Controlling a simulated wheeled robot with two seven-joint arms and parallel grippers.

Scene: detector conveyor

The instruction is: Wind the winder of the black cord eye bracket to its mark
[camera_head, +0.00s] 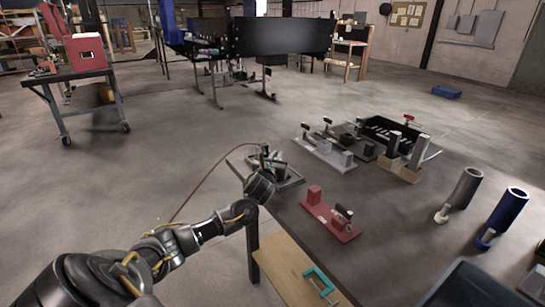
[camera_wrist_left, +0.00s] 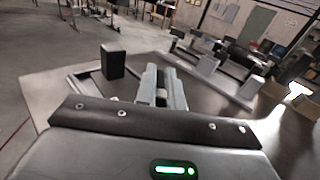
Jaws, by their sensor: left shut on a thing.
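A bracket with a dark grey base (camera_head: 291,182) sits at the table's left corner, and a black upright block (camera_wrist_left: 113,60) stands on it in the left wrist view. I take it for the black cord eye bracket. My left gripper (camera_head: 264,172) is at this bracket; in the left wrist view its fingers (camera_wrist_left: 161,88) are shut on a small part between them, probably the winder. The fingers hide most of that part, and I cannot make out the mark. A thin reddish-brown cord (camera_head: 205,178) runs from the bracket down to the left. My right gripper is not in view.
A red bracket (camera_head: 330,217) lies to the right on the dark table (camera_head: 377,205). A light grey bracket (camera_head: 323,152) and a black tray (camera_head: 389,130) stand farther back. Grey (camera_head: 466,188) and blue (camera_head: 508,213) cylinders stand at the right. Open floor lies left of the table.

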